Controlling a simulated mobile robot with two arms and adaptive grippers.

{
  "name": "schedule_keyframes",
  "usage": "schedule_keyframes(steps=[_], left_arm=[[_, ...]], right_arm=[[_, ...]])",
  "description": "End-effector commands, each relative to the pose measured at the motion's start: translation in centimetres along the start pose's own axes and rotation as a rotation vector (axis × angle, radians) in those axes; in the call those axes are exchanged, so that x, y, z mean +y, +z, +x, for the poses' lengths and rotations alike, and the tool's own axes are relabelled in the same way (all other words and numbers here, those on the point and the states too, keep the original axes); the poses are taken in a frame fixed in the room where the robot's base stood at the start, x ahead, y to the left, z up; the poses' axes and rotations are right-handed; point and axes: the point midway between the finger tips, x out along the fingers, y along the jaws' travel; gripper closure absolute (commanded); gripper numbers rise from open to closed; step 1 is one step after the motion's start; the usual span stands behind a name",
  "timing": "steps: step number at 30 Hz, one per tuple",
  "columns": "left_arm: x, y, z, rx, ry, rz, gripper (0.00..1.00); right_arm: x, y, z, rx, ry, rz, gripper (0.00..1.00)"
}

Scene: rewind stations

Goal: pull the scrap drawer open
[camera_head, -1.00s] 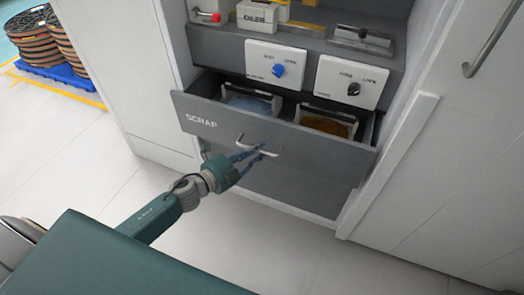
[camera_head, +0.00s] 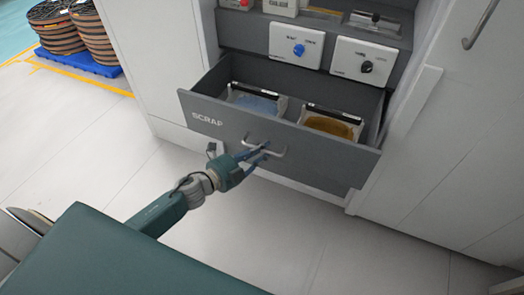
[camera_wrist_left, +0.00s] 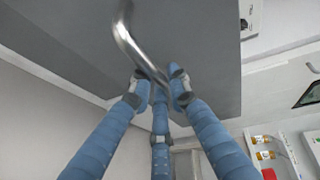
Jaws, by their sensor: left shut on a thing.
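The grey scrap drawer (camera_head: 225,119), marked SCRAP, stands pulled out of the cabinet, with its inside showing from above. Two bins sit in it, one with blue contents (camera_head: 257,102) and one with amber contents (camera_head: 328,126). My left gripper (camera_head: 260,150) is shut on the drawer's metal bar handle (camera_head: 279,153). In the left wrist view its blue fingers close around one end of the handle (camera_wrist_left: 126,40), under the grey drawer front (camera_wrist_left: 205,45). My right gripper is not in view.
Above the drawer are two white switch panels, one with a blue knob (camera_head: 298,49) and one with a black knob (camera_head: 366,66). White cabinets flank the drawer. Spools on a blue pallet (camera_head: 92,62) stand far left. The floor (camera_head: 280,235) before the drawer is clear.

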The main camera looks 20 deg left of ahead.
Motion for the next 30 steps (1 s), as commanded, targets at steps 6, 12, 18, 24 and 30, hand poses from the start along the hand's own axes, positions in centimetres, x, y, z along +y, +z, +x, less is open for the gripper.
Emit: schedule_keyframes(steps=[6, 12, 18, 24, 30], left_arm=[[-0.1, 0.1, 0.0, -0.002, -0.001, -0.002, 0.81], [-0.1, 0.1, 0.0, -0.001, -0.001, -0.001, 0.64], [0.0, 0.0, -0.1, -0.001, 0.0, -0.001, 0.64], [0.1, 0.0, -2.4, -0.001, 0.003, 0.0, 0.64], [0.2, 0.0, -6.8, 0.0, 0.004, 0.0, 0.64]], right_arm=[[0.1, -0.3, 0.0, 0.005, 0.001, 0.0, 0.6], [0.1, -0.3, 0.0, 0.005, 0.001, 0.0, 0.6], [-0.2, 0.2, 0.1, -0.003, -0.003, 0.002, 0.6], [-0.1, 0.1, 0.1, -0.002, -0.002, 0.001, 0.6], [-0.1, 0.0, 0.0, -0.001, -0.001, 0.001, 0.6]])
